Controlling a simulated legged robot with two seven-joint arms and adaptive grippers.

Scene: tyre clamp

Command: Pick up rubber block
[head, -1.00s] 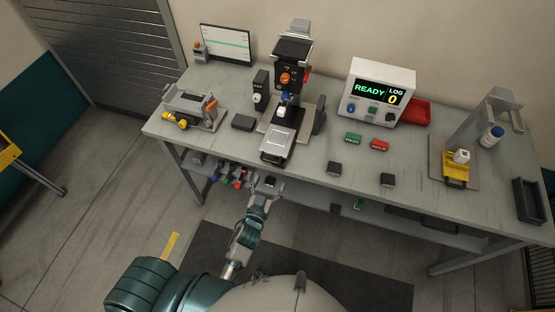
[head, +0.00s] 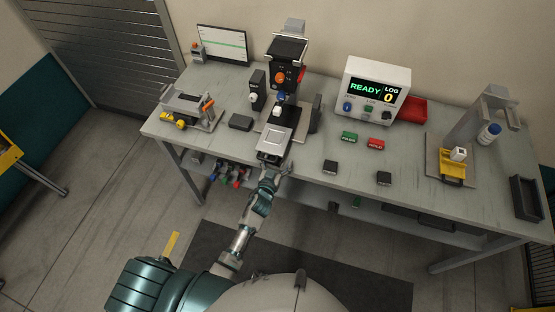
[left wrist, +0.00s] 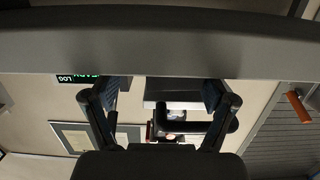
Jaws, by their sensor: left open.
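Several dark blocks lie on the grey workbench (head: 225,140): one (head: 241,122) left of the clamp station and two smaller ones, (head: 330,167) and (head: 384,179), near the front edge. I cannot tell which is the rubber block. A light cube (head: 458,154) sits on a yellow holder at the right. My left gripper (head: 273,172) is at the bench's front edge, just before the clamp station's metal plate (head: 274,141). In the left wrist view its fingers (left wrist: 158,92) are spread, with no held object visible between them. My right gripper is out of view.
The clamp station (head: 290,75) stands behind the plate. A display box (head: 376,92) and red tray (head: 411,110) stand at the back. Green (head: 349,137) and red (head: 375,143) blocks lie before it. A dark bin (head: 528,198) is at the right end.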

